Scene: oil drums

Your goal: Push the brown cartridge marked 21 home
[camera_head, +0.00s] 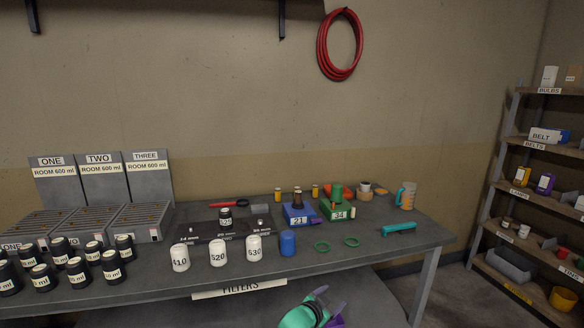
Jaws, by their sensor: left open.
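A blue block marked 21 (298,221) stands on the workbench right of centre. A brown cartridge (297,199) stands upright at its top and sticks up above it; how deep it sits I cannot tell. My left gripper (332,302), green and purple, shows at the bottom edge, in front of and below the bench edge. It is open, with nothing seen between its fingers, and well apart from the block. My right gripper is not in view.
A green block marked 24 (337,210) stands right of the blue one. A blue cylinder (288,243), white canisters (219,252) and green rings (321,246) lie nearer the bench (370,262) edge. A teal tool (398,228) and a mug (407,196) are at the right.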

